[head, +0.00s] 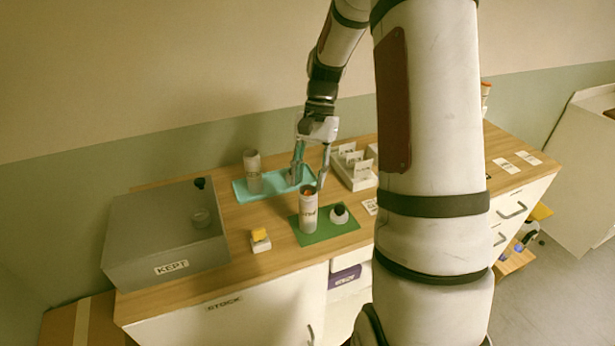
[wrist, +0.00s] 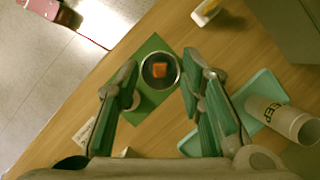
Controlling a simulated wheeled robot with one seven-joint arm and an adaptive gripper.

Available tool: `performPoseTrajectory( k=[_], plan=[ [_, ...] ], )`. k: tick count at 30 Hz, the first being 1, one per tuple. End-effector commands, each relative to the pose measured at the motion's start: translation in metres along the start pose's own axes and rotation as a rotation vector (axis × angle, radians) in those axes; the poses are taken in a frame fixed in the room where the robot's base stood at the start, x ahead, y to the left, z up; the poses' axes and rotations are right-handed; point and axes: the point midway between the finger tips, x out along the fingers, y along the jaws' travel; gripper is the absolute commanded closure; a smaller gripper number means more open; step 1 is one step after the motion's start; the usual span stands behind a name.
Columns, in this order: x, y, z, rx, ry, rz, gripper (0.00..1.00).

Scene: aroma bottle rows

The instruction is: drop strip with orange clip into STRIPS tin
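A tall cylindrical tin (head: 308,216) stands upright on a green mat (head: 333,230). Its label is too small to read. An orange piece, likely the clip, shows inside the tin's mouth in the wrist view (wrist: 160,71); any strip below it is hidden. My gripper (head: 310,186) is open, its fingers spread above this tin and apart from it. In the wrist view my gripper (wrist: 160,66) has one finger on each side of the tin's rim. A second tin (head: 252,173) stands on a teal tray (head: 277,184); its lettering, apparently KEEP, shows in the wrist view (wrist: 270,110).
A dark-topped white round item (head: 339,214) shares the green mat. A yellow-topped block (head: 260,240) sits to the left. A grey KEPT box (head: 160,240) fills the counter's left end. A white rack of cards (head: 354,170) stands behind right. Bare wood lies between the block and the tray.

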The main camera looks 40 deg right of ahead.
Motion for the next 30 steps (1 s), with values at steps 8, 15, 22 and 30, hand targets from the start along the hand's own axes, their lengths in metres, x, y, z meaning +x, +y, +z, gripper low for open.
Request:
performPoseTrajectory(
  k=[8, 15, 22, 30],
  plan=[
    [-0.010, -0.002, -0.029, 0.001, 0.000, 0.000, 0.65],
    [-0.012, 0.000, -0.029, 0.001, 0.000, 0.000, 0.65],
    [-0.012, -0.001, -0.029, 0.000, 0.001, 0.000, 0.65],
    [-0.039, -0.011, 0.016, -0.130, 0.106, 0.005, 0.65]
  ],
)
